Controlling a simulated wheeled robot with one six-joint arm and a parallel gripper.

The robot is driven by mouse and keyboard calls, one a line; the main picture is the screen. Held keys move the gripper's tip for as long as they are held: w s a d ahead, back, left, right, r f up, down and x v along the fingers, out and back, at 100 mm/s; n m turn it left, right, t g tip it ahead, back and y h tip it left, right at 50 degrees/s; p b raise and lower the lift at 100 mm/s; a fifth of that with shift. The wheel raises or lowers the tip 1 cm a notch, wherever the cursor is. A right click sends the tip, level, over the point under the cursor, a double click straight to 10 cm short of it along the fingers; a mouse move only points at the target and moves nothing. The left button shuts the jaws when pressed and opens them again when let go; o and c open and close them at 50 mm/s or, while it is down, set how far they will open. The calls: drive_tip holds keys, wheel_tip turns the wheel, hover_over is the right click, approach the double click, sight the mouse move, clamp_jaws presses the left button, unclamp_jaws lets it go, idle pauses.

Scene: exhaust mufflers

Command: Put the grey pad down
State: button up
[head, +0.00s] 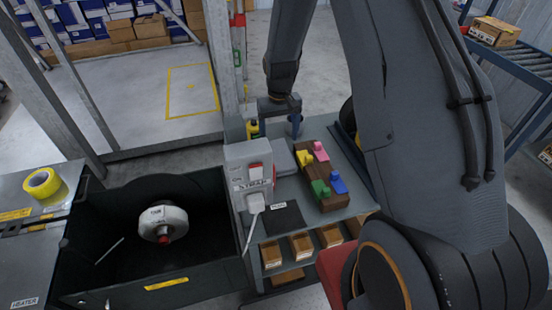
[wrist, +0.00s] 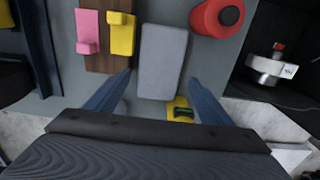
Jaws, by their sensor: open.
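The grey pad (wrist: 162,62) is a light grey, rounded rectangular block in the wrist view. It lies on the grey bench top (wrist: 215,60), beside the wooden block with the coloured pieces. My gripper (wrist: 160,77) is open, with its two blue fingers spread on either side of the pad's near end. I see a gap between each finger and the pad; I cannot tell their height difference. In the head view my gripper (head: 286,123) is at the far end of the bench, behind the socket box.
A wooden block (head: 326,200) holds yellow, pink, green and blue pieces. The socket box (head: 249,175) stands by the black bin (head: 120,286), which holds a muffler (head: 162,221).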

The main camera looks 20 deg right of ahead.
sight(279, 154)
drive_tip(key=shift+w+d+f, duration=0.1)
drive_tip(key=shift+w+f, duration=0.05)
drive_tip(key=shift+f, duration=0.4)
drive_tip(key=shift+s+f+p, duration=0.2)
drive_tip(key=shift+f+p, duration=1.5)
drive_tip(key=shift+f, duration=1.95)
drive_tip(key=shift+c, duration=0.3)
drive_tip(key=c, duration=0.7)
drive_tip(key=shift+r, duration=0.15)
